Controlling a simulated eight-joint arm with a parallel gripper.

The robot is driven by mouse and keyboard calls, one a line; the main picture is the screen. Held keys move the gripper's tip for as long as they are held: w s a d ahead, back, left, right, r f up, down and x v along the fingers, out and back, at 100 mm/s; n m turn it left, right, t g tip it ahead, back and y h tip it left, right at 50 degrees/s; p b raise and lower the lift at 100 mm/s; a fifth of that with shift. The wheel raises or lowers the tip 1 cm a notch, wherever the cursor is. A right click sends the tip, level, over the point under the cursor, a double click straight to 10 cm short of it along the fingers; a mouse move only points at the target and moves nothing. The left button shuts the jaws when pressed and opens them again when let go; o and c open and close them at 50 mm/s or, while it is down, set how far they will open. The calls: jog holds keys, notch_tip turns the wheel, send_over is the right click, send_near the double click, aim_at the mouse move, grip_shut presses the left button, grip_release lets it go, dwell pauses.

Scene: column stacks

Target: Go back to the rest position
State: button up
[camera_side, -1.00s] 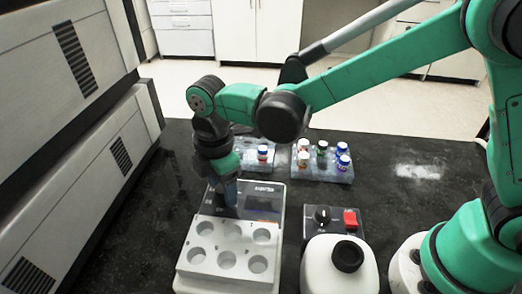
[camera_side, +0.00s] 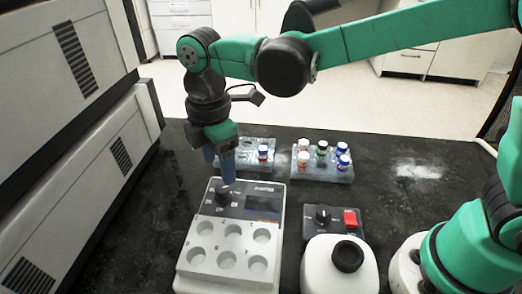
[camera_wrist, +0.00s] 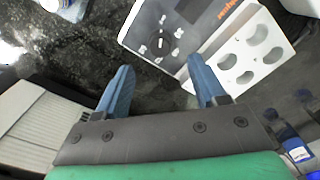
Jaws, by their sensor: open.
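My gripper (camera_side: 218,168) hangs just above the back edge of the white device (camera_side: 212,243), pointing down with its blue fingers apart. Nothing is held between them. The wrist view shows the same open, empty fingers (camera_wrist: 160,70) over the dark bench and the device's edge. The device has a black dial (camera_side: 223,194), a dark display (camera_side: 263,203) and several empty round wells. The dial also shows in the wrist view (camera_wrist: 160,43), apart from the fingers.
Behind the device stand a rack (camera_side: 323,172) with several capped vials and another rack (camera_side: 252,160) with a vial (camera_side: 263,152). A knob-and-red-switch box (camera_side: 335,222) and a white black-capped container (camera_side: 340,275) stand right. A large grey machine (camera_side: 65,150) borders the left.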

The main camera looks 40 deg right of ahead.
jog(key=s+d+r+m+t, duration=0.1)
jog(key=s+d+m+t, duration=0.2)
jog(key=d+m, duration=0.6)
jog(key=s+d+r+m+t, duration=0.1)
jog(key=s+d+m+t, duration=0.2)
jog(key=d+m, duration=0.5)
jog(key=shift+d+r+m+t, duration=0.4)
jog(key=shift+m+t, duration=0.1)
jog(key=shift+m, duration=0.1)
jog(key=shift+s, duration=0.1)
